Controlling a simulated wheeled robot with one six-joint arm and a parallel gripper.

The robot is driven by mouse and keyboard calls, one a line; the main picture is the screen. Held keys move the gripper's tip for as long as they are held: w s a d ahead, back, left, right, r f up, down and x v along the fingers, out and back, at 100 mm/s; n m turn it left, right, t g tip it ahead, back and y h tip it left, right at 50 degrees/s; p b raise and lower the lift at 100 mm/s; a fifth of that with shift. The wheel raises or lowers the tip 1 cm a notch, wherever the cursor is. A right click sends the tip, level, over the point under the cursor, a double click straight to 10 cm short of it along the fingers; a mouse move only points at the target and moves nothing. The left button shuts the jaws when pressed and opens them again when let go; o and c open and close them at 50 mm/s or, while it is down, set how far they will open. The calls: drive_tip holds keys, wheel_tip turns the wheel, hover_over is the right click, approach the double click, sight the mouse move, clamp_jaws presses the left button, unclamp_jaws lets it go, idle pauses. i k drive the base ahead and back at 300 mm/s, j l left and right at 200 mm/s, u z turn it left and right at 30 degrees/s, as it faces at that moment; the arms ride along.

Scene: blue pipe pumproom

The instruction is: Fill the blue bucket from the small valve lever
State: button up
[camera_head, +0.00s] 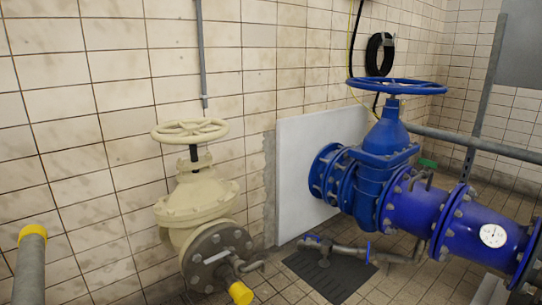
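No blue bucket shows in the head view. A small green lever (428,163) sits on top of the large blue pipe (462,217), just right of the big blue gate valve (384,150). A thin branch pipe (400,258) runs low in front of the blue pipe. I cannot tell which of these small handles is the task's lever. My gripper is not in view.
A cream gate valve (198,200) with a handwheel (190,131) stands left of centre, with a yellow-capped outlet (240,292). A grey post with a yellow top (33,234) is at far left. A dark floor grate (328,278) lies below the branch pipe. A rail (475,143) crosses behind.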

sight(231, 250)
drive_tip(key=i+u, duration=0.1)
drive_tip(key=i, duration=0.4)
drive_tip(key=i+l+u, duration=0.15)
drive_tip(key=i, duration=0.35)
